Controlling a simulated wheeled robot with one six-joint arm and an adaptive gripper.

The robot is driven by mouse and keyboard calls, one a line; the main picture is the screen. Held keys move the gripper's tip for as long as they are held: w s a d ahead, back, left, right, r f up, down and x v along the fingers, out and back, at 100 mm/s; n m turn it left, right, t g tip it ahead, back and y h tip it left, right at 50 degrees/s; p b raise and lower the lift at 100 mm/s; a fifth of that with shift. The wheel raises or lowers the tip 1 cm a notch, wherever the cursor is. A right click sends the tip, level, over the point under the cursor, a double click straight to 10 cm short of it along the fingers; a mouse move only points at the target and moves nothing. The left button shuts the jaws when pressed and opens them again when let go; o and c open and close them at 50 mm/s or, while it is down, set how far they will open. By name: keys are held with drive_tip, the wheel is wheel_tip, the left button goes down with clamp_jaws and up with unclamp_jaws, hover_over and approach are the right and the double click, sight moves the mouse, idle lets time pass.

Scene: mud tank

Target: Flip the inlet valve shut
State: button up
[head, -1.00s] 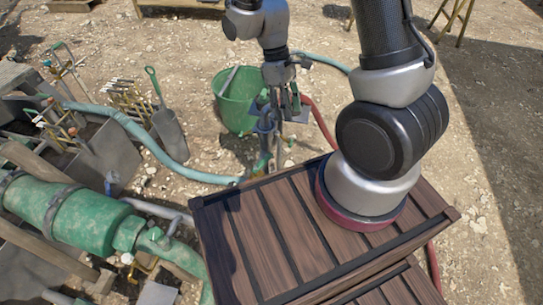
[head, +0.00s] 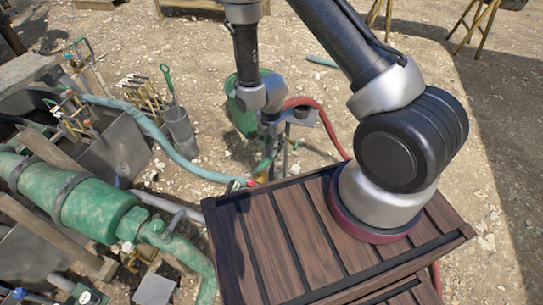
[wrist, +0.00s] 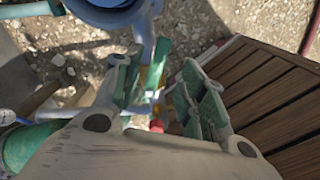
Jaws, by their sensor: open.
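My gripper (wrist: 168,98) is open in the wrist view, with a green-padded finger on each side. Between and beyond the fingers show a small yellow fitting (wrist: 158,108) and a red part (wrist: 157,126), which look like the inlet valve area. I cannot make out the valve's lever or its position. In the head view my gripper (head: 271,135) hangs pointing down at the far left of the wooden crate, at the blue-grey stand. A red-ended fitting (head: 250,183) sits below it at the pale blue hose's end. I cannot tell whether the fingers touch anything.
The wooden crate (head: 262,240) fills the near middle. A green bucket (head: 240,112) stands behind my gripper. A red hose (head: 325,120) curves to the right. A pale blue hose (head: 165,145) and a green pump (head: 75,205) lie left. Gravel ground is open at upper right.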

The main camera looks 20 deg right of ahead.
sight(271, 158)
wheel_tip(271, 158, down, 6)
drive_tip(key=shift+f, duration=0.2)
clamp_jaws()
